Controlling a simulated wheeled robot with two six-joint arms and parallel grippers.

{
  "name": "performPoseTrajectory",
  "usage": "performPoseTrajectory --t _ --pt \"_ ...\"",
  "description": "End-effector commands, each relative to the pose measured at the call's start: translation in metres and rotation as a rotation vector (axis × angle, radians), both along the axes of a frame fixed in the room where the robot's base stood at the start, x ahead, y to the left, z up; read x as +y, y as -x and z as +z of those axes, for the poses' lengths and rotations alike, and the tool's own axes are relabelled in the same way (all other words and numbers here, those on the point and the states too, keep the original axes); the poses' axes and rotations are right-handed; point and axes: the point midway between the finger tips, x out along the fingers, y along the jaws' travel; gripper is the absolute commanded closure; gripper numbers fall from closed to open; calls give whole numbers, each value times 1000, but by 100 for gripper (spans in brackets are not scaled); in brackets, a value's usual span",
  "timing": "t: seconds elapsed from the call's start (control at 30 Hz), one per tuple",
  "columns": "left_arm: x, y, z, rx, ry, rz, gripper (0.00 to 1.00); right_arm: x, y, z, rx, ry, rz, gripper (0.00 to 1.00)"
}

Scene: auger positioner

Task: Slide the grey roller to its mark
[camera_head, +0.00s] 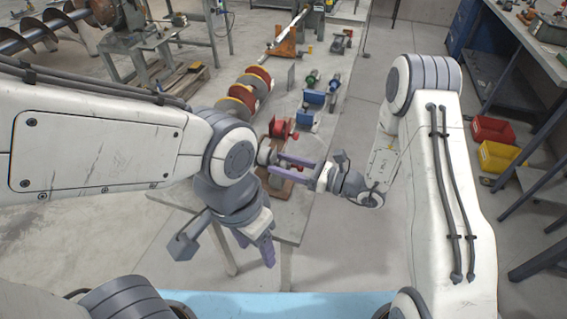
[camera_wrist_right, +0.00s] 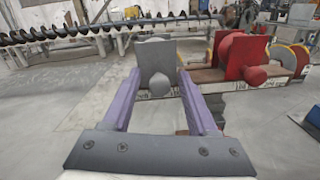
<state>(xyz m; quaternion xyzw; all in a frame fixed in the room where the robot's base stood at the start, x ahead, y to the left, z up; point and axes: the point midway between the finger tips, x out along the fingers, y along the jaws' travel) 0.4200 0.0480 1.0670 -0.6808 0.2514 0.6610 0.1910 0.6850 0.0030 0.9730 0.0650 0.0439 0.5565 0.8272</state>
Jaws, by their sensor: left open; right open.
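The grey roller (camera_wrist_right: 153,57), a grey block with a rounded knob in front, stands on a low rail in the right wrist view. In the head view a grey part of it (camera_head: 265,153) shows by the fingertips. My right gripper (camera_wrist_right: 158,80) is open, its purple fingers pointing at the roller, one on each side of the knob in the picture. Whether they touch it I cannot tell. The right gripper also shows in the head view (camera_head: 276,163). My left gripper (camera_head: 255,247) is open and empty, pointing down near the table's front. I cannot make out the mark.
A red block with a knob (camera_wrist_right: 235,58) stands on the rail right of the grey roller. A large auger (camera_head: 40,35) lies at the back left. Red and yellow bins (camera_head: 495,145) are right.

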Motion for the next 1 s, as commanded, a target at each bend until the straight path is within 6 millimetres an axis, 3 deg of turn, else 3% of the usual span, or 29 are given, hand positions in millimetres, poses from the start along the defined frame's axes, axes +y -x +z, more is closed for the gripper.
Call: performPoseTrajectory --t 0.07,0.2,1.0 --pt "0 0 0 0 0 0 42 0 0 0 0 0 0 45" --pt "0 0 0 0 0 0 42 0 0 0 0 0 0 98" --pt "0 0 0 0 0 0 42 0 0 0 1 0 1 100"
